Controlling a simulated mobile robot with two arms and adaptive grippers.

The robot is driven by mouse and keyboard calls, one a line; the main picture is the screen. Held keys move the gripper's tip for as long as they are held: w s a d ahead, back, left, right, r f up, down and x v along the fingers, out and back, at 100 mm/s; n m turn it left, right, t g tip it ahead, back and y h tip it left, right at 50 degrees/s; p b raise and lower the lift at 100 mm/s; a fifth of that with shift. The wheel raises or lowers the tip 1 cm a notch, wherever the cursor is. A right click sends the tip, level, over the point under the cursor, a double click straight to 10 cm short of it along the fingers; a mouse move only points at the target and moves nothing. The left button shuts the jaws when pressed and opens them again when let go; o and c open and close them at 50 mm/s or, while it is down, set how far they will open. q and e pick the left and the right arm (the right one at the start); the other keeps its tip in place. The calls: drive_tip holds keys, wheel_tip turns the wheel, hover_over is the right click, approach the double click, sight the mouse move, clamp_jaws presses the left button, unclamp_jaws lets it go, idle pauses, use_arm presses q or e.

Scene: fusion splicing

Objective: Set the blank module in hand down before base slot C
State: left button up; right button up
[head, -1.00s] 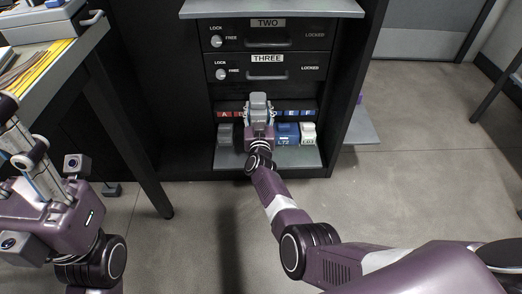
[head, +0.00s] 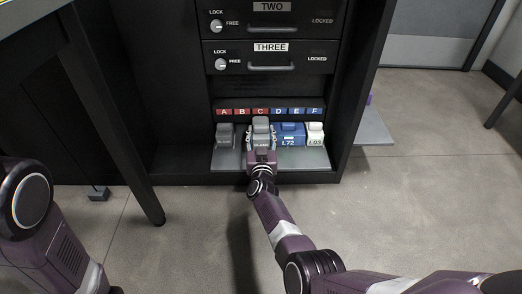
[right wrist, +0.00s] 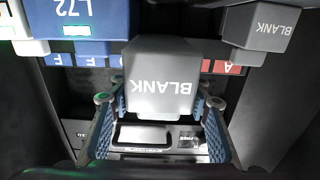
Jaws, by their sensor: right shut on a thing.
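The grey blank module (head: 261,126) is upright in my right gripper (head: 261,141), in front of the label C (head: 260,111). In the right wrist view the module, marked BLANK (right wrist: 160,85), sits between both blue-padded fingers of the right gripper (right wrist: 160,112), which are shut on it. It is low over the grey shelf (head: 229,160); whether its underside touches is hidden. My left gripper is out of view.
Another grey blank module (head: 225,133) stands to the left, before label A. A blue L72 module (head: 291,134) is close on the right, then a white L03 module (head: 315,134). Drawer THREE (head: 270,58) is above. Cabinet walls flank the shelf.

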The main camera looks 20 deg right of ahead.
drive_tip(key=shift+f+b, duration=0.45)
drive_tip(key=shift+f, duration=0.25)
wheel_tip(320, 180, down, 3)
drive_tip(key=b, duration=0.3)
drive_tip(key=shift+f, duration=0.1)
drive_tip(key=shift+f+b, duration=0.3)
drive_tip(key=shift+b, duration=0.1)
drive_tip(key=shift+r, duration=0.1)
drive_tip(key=o, duration=1.2)
